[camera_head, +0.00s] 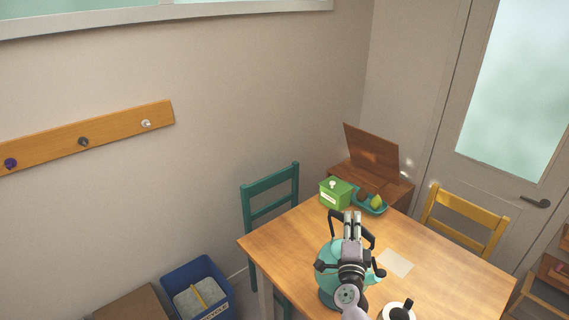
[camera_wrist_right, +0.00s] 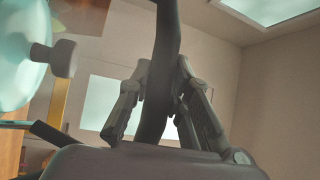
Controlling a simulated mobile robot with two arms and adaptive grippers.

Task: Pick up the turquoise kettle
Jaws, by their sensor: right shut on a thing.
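The turquoise kettle (camera_head: 328,253) is at the wooden table (camera_head: 445,267), partly hidden behind my right arm. Its dark arched handle (camera_head: 371,237) shows on both sides of my right gripper (camera_head: 352,218). In the right wrist view, the handle (camera_wrist_right: 165,50) passes between the two fingers (camera_wrist_right: 160,95), which are shut on it. The kettle's turquoise body (camera_wrist_right: 18,55) and a dark knob (camera_wrist_right: 62,57) show at the left there. I cannot tell whether the kettle's base touches the table. My left gripper is not in view.
A green box (camera_head: 335,193) and a teal tray (camera_head: 372,209) with a pear stand at the far table corner. A white pot (camera_head: 391,314) with a dark top is at the near edge. Teal (camera_head: 270,190) and yellow (camera_head: 466,226) chairs flank the table. Paper (camera_head: 396,262) lies on it.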

